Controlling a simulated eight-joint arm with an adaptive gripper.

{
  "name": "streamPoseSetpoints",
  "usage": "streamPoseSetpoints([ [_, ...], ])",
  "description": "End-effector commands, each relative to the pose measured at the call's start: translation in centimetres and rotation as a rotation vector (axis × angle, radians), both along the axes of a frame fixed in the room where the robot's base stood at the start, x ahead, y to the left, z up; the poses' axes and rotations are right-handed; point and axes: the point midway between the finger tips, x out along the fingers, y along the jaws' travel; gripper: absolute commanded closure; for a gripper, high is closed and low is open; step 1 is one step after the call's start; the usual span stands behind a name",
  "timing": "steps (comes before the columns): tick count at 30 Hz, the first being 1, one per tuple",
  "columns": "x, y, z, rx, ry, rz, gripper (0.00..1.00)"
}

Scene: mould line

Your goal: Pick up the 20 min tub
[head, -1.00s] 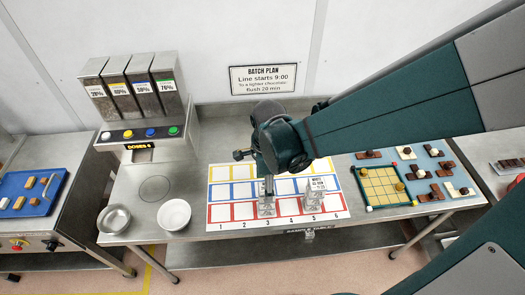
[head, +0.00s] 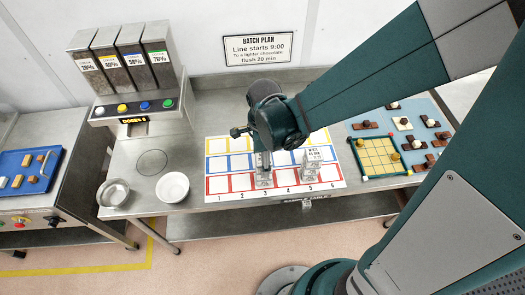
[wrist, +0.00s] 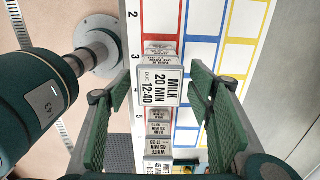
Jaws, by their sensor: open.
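The 20 min tub (wrist: 160,86) has a white label reading MILK, 20 MIN, DUE 12:40 and shows in the wrist view between my fingers. My gripper (wrist: 150,88) is open, one green finger on each side of it, with gaps visible on both sides. In the head view my gripper (head: 263,160) points down over a clear tub (head: 263,182) near column 3 of the front red row. The gripper hides part of that tub, and its label cannot be read there.
A WHITE 45 MIN tub (wrist: 158,147) stands among further tubs along the same row; the head view shows tubs (head: 312,168) near column 5. A green-framed board (head: 382,157) lies to the right. Two bowls (head: 172,187) stand left of the numbered mat (head: 216,196).

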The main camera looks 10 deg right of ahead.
Motion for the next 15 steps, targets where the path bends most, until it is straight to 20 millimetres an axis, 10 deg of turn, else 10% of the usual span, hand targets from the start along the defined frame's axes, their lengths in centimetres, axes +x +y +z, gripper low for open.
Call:
streamPoseSetpoints([
  [9, 0.00, 0.00, 0.00, 0.000, 0.000, 0.000, 0.77],
  [15, 0.00, 0.00, 0.01, 0.000, 0.000, 0.000, 0.79],
])
